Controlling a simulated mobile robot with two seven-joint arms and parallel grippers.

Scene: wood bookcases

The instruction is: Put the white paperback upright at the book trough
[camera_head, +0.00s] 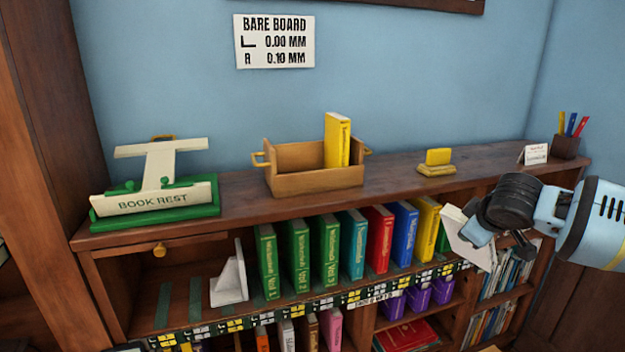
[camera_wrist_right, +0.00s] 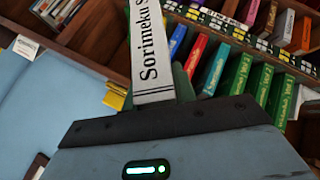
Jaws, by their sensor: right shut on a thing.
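The white paperback (camera_head: 462,238) is held tilted in front of the right part of the bookcase, clear of the top board. My right gripper (camera_head: 482,228) is shut on it. In the right wrist view the white paperback (camera_wrist_right: 157,45) shows its spine with black lettering, "Sorimeku S". The book trough (camera_head: 315,180) is a wooden box with yellow handles on the top board, left of my right gripper. A yellow book (camera_head: 337,140) stands upright at its right end; the rest of the trough looks empty. My left gripper is not in view.
A green and white book rest (camera_head: 155,200) stands left of the trough. A small yellow block (camera_head: 437,161), a card (camera_head: 535,153) and a pen cup (camera_head: 566,146) stand to its right. Below, a shelf holds several coloured books and a white bookend (camera_head: 229,282).

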